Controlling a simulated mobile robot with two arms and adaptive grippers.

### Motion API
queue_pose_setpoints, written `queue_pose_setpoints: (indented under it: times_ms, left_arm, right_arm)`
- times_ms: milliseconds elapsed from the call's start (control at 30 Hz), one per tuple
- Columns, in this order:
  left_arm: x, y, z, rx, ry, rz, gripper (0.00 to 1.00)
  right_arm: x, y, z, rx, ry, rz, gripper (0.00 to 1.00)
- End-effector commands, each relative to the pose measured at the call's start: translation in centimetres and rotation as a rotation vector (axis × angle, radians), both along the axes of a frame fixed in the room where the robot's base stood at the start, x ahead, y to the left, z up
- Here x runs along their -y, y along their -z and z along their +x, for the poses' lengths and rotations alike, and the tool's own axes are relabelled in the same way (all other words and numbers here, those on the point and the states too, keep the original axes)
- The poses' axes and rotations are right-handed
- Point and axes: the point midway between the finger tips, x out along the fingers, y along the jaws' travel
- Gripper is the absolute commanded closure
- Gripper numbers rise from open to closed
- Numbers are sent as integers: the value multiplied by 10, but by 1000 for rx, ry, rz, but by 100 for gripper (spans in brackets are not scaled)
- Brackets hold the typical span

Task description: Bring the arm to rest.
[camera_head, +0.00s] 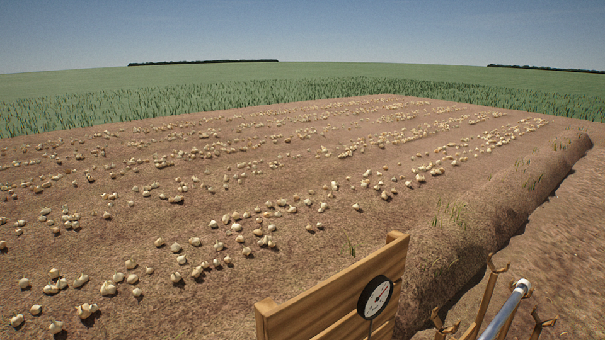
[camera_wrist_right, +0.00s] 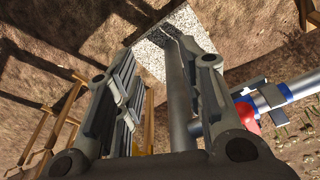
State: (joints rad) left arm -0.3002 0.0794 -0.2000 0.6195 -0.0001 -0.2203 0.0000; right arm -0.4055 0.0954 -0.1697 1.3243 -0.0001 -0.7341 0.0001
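My right gripper (camera_wrist_right: 150,62) shows in the right wrist view with its two dark fingers spread apart. A grey tube (camera_wrist_right: 178,100) runs lengthwise in the gap, beside the right finger. I cannot tell whether it touches that finger, but the other finger stands clear of it. Neither gripper nor arm shows in the head view.
A metal tube (camera_head: 502,311) with a blue band lies by wooden forked posts (camera_head: 488,293) at the lower right. A wooden board (camera_head: 335,293) carries a round dial (camera_head: 375,297). An earth ridge (camera_head: 490,215) borders the onion field. A pale speckled patch (camera_wrist_right: 150,61) lies beyond the fingers.

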Motion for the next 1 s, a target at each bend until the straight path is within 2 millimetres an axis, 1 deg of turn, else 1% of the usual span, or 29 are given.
queue_pose_setpoints:
  times_ms: [33,100,167,200,300,400,500,600,1000]
  left_arm:
    - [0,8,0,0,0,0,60]
    - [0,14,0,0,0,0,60]
    - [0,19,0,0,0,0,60]
    - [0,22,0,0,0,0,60]
    - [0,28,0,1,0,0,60]
    - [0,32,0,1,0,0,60]
    - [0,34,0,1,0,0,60]
    - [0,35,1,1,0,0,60]
    - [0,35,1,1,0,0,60]
  right_arm:
    - [2,27,-15,-17,-2,-3,63]
    - [5,55,-35,-31,-6,-4,63]
    - [9,76,-53,-42,-8,-6,63]
    - [11,89,-65,-49,-10,-7,63]
    - [16,115,-93,-63,-13,-10,63]
    - [21,131,-116,-74,-16,-11,63]
    - [24,139,-131,-81,-18,-12,63]
    - [25,142,-138,-82,-20,-13,63]
    - [25,142,-138,-82,-20,-13,63]
